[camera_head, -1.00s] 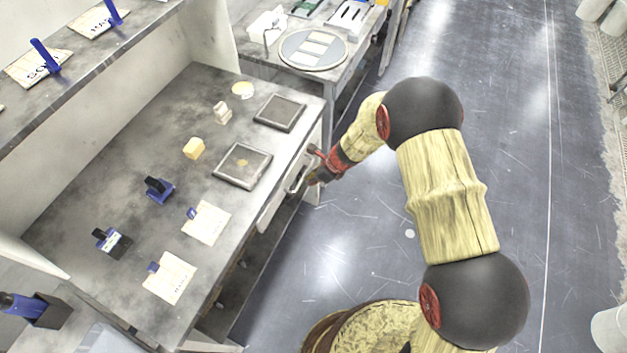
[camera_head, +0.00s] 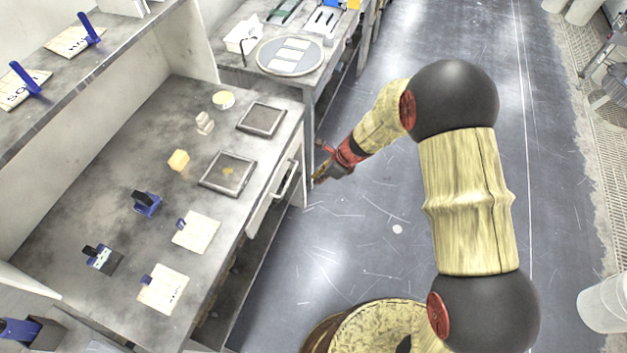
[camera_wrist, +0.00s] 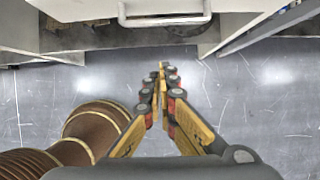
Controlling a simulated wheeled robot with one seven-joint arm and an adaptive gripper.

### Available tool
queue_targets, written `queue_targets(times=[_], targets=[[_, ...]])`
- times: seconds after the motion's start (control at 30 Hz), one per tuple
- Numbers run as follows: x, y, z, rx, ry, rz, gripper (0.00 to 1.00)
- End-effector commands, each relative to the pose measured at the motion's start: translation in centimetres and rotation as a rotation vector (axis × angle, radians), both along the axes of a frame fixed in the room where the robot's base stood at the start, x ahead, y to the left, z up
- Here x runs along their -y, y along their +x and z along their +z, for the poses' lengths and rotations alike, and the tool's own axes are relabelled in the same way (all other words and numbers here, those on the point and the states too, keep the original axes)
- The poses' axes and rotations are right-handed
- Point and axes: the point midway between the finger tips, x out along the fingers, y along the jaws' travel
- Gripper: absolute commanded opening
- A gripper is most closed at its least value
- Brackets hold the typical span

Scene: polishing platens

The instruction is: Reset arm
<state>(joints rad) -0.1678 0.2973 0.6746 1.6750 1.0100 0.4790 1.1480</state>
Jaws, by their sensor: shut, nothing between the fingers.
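My gripper (camera_head: 318,178) is at the end of my arm, off the front edge of the workbench (camera_head: 110,150), over the open floor. In the wrist view my gripper (camera_wrist: 162,68) is shut, its fingertips together with nothing between them. A drawer with a pale bar handle (camera_head: 286,180) is in the bench front, to the left of my gripper and apart from it. The handle (camera_wrist: 165,20) also shows in the wrist view, beyond the fingertips.
On the bench lie two square trays (camera_head: 228,173) (camera_head: 262,119), a yellow block (camera_head: 179,160), blue stamps (camera_head: 147,203) and labelled cards (camera_head: 196,232). A second table with a round platen (camera_head: 290,55) stands behind. The floor (camera_head: 400,260) right of the bench is clear.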

Motion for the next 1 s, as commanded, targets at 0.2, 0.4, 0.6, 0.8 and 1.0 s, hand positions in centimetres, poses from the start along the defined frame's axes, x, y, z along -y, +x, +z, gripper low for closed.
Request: queue_targets(times=[0.2, 0.4, 0.6, 0.8, 1.0], targets=[[0.3, -0.2, 0.5, -0.002, -0.001, 0.0, 0.0], [0.3, -0.2, 0.5, 0.01, -0.003, 0.024, 0.0], [0.2, -2.5, 0.0, 0.047, -0.021, 0.266, 0.0], [1.3, -8.2, 1.5, 0.092, -0.048, 0.676, 0.0], [3.8, -12.1, 7.1, 0.202, -0.092, 1.058, 0.0]])
